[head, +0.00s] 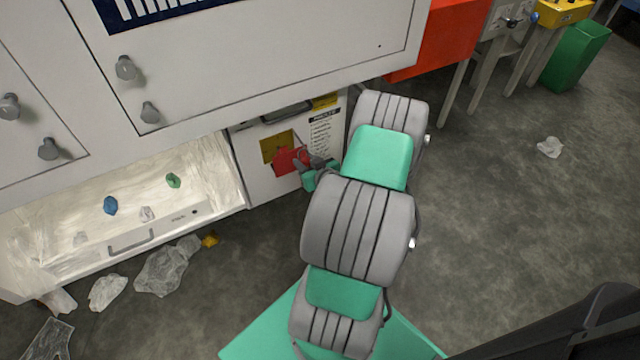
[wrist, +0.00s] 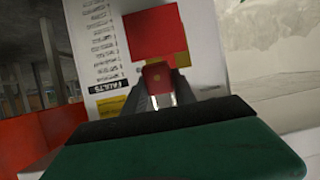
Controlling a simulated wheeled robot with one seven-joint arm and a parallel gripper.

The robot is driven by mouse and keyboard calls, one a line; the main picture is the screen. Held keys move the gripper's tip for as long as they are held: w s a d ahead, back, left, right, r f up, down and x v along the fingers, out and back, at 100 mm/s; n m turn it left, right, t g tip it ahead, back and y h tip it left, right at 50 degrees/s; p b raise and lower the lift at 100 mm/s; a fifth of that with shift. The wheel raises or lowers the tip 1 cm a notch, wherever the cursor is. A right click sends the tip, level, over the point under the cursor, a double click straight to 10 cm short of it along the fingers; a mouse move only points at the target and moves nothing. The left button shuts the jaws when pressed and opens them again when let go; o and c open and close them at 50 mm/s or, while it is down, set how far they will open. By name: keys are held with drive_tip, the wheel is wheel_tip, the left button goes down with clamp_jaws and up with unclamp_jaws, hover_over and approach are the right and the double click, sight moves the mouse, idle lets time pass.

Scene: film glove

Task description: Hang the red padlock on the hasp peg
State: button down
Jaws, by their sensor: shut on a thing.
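The red padlock (head: 287,162) is in front of the yellow square (head: 277,145) on the white cabinet panel, covering its lower right part. My gripper (head: 304,168) reaches the padlock from the right. In the wrist view the padlock (wrist: 156,35) is a large red square with a smaller red part between the fingers of my gripper (wrist: 158,82), which is shut on it. A strip of the yellow square (wrist: 183,60) shows beside it. The hasp peg is hidden in both views, and I cannot tell whether the padlock touches it or the panel.
A white lower bay (head: 110,215) with small coloured lumps lies left of the panel, under the large cabinet with grey knobs (head: 125,68). Crumpled clear film (head: 168,268) lies on the floor. An orange-red panel (head: 435,40) is to the right. The floor at right is mostly clear.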

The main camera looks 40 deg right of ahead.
drive_tip(key=s+d+f+b, duration=0.1)
drive_tip(key=s+d+f, duration=0.2)
drive_tip(key=f, duration=0.2)
drive_tip(key=w+d+f+b, duration=0.1)
drive_tip(key=w+d+b, duration=0.1)
drive_tip(key=w, duration=0.7)
drive_tip(key=shift+d+f+g, duration=0.2)
drive_tip(key=shift+d+g, duration=0.1)
drive_tip(key=shift+d, duration=0.1)
idle(0.6)
drive_tip(key=c, duration=0.9)
unclamp_jaws()
